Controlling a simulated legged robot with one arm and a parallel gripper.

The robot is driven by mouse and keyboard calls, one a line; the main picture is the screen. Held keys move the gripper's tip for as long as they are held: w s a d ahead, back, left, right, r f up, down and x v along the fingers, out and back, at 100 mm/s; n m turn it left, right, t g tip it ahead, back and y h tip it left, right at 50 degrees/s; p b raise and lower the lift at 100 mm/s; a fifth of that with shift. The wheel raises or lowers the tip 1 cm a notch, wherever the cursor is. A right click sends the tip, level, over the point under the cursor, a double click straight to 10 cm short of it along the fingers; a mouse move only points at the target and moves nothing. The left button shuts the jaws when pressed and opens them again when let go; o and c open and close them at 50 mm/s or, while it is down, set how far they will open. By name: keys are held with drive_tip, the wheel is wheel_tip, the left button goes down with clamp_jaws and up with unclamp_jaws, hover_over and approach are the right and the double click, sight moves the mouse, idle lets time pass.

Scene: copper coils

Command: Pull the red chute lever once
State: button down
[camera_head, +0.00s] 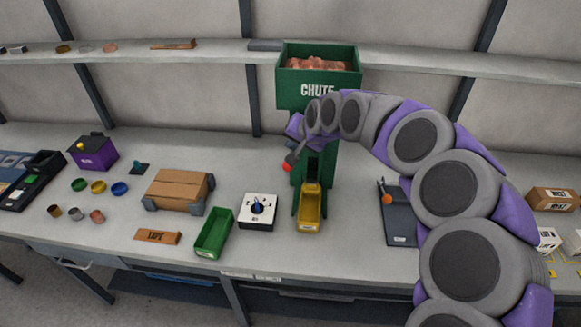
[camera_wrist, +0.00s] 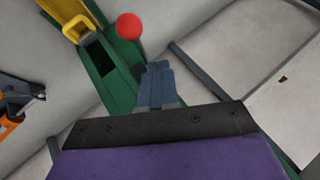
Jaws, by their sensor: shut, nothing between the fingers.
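The green chute (camera_head: 318,88) stands at the back of the bench, with copper-coloured coils in its top bin and a yellow tray (camera_head: 309,220) at its foot. The red lever knob (camera_head: 287,168) shows left of the chute column, just below my purple wrist. In the wrist view the red knob (camera_wrist: 129,26) is left of and beyond my gripper (camera_wrist: 157,66), whose blue-grey fingers are together and empty. A gap shows between knob and fingers in that picture; their depth apart is unclear. Most of the lever's shaft is hidden in the wrist view.
A shelf (camera_head: 215,53) runs behind. My arm covers the bench's right side.

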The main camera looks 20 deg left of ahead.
drive_tip(key=shift+s+a+f, duration=0.1)
drive_tip(key=shift+a+f, duration=0.15)
drive_tip(key=shift+f, duration=0.8)
drive_tip(key=shift+a+f, duration=0.3)
drive_tip(key=shift+a, duration=0.2)
drive_tip(key=shift+d+r, duration=0.15)
drive_tip(key=shift+d, duration=0.45)
drive_tip(key=shift+a, duration=0.1)
drive_tip(key=shift+a, duration=0.4)
drive_tip(key=shift+d, duration=0.4)
drive_tip(key=shift+a, duration=0.3)
drive_tip(key=shift+d, duration=0.25)
